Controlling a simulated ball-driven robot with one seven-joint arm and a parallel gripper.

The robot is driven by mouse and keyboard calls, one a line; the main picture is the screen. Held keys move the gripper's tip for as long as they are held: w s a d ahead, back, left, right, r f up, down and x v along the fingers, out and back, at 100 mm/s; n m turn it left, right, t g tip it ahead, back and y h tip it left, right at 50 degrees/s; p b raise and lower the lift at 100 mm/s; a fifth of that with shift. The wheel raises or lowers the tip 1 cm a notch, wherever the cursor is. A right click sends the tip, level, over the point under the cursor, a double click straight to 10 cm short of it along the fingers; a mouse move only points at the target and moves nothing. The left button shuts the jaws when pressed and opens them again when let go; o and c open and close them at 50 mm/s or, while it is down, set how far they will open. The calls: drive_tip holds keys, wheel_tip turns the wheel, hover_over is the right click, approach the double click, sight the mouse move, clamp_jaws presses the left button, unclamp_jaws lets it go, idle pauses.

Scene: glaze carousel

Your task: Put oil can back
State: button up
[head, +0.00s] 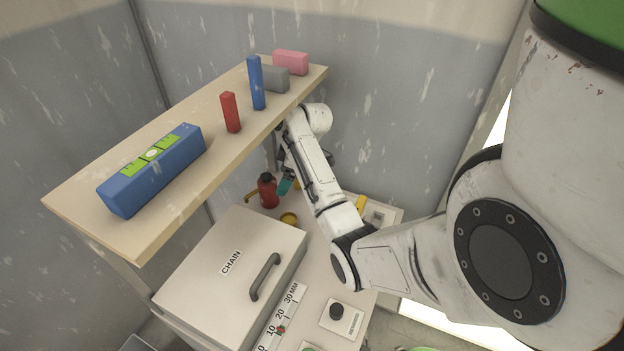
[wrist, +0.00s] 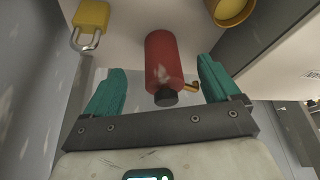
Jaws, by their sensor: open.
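The red oil can (head: 268,191) with a dark cap stands on the pale worktop beneath the shelf, behind the chain box. In the wrist view the oil can (wrist: 163,60) lies between the two teal fingers, its black cap and small brass spout toward the palm. My gripper (wrist: 160,68) is open, with a visible gap on each side of the can. In the head view only a teal finger of my gripper (head: 285,186) shows, just right of the can; my arm hides the rest.
The wooden shelf (head: 85,205) overhangs on the left, carrying a blue level and several blocks. The lidded CHAIN box (head: 212,278) stands in front. A yellow cup (head: 289,218) is close to the can. A yellow padlock (wrist: 90,16) shows in the wrist view.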

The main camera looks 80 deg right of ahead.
drive_tip(key=s+d+b, duration=0.1)
drive_tip(key=s, duration=0.7)
drive_tip(key=shift+d, duration=0.15)
drive_tip(key=shift+s, duration=0.1)
